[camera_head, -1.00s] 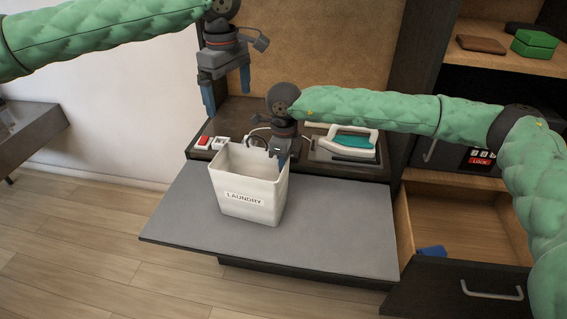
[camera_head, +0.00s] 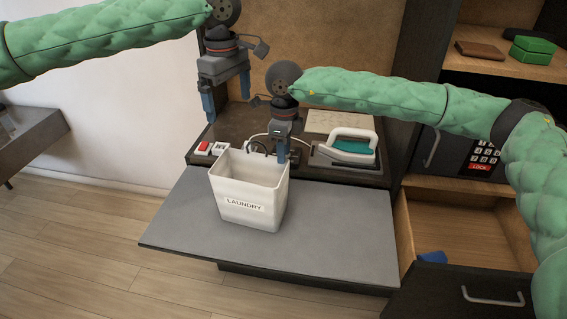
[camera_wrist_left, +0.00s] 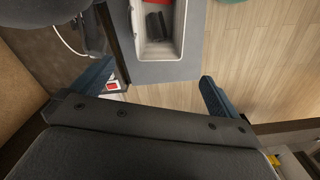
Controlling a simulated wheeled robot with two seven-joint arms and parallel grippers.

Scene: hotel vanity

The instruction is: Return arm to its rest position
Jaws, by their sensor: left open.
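My left gripper (camera_head: 227,102) hangs open and empty in the head view, pointing down above the back left of the counter. In the left wrist view its two fingers (camera_wrist_left: 155,82) stand wide apart with nothing between them. My right gripper (camera_head: 282,152) points down at the back right rim of the white laundry basket (camera_head: 248,203). I cannot tell whether its fingers are open or shut, or whether they touch the basket. The basket stands upright on the grey board. The left wrist view shows its inside (camera_wrist_left: 158,42), with dark and red things in it.
An iron (camera_head: 352,147) with a teal part rests on the raised back counter (camera_head: 315,170). A red switch (camera_head: 204,147) is at its left. An open drawer (camera_head: 470,225) with a blue item (camera_head: 433,257) is at the right. The grey board (camera_head: 340,235) is clear right of the basket.

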